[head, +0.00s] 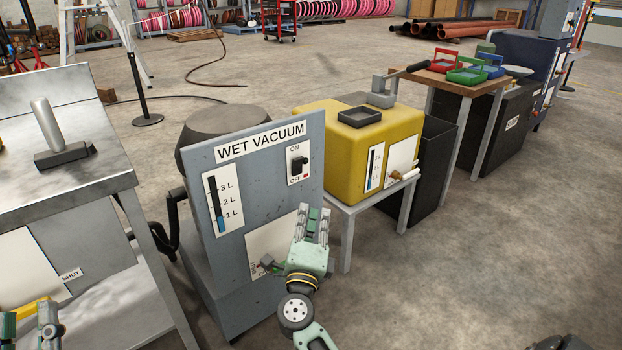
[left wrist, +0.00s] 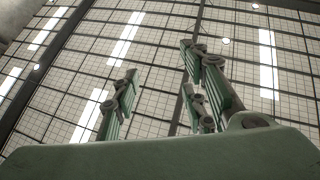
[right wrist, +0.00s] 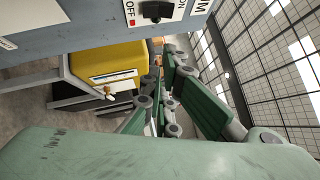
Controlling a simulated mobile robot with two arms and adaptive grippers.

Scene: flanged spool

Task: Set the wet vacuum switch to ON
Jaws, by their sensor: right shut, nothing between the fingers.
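The wet vacuum (head: 222,238) is a grey cabinet with a front panel lettered WET VACUUM. Its black switch (head: 298,163) sits on a white plate at the panel's upper right, ON lettered above and OFF below, with a small red mark beside OFF. I cannot tell surely which way the lever points. The switch also shows at the top of the right wrist view (right wrist: 152,12). My right gripper (head: 314,212) is shut and empty, below the switch and apart from it. My left gripper (head: 42,312) is at the lower left, far from the switch; its fingers stand apart in the left wrist view (left wrist: 158,85).
A level gauge (head: 221,204) and a lower white plate share the panel. A yellow tank (head: 335,150) on a stand is close on the right. A metal bench (head: 88,170) stands on the left. Open floor (head: 450,270) lies at the right front.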

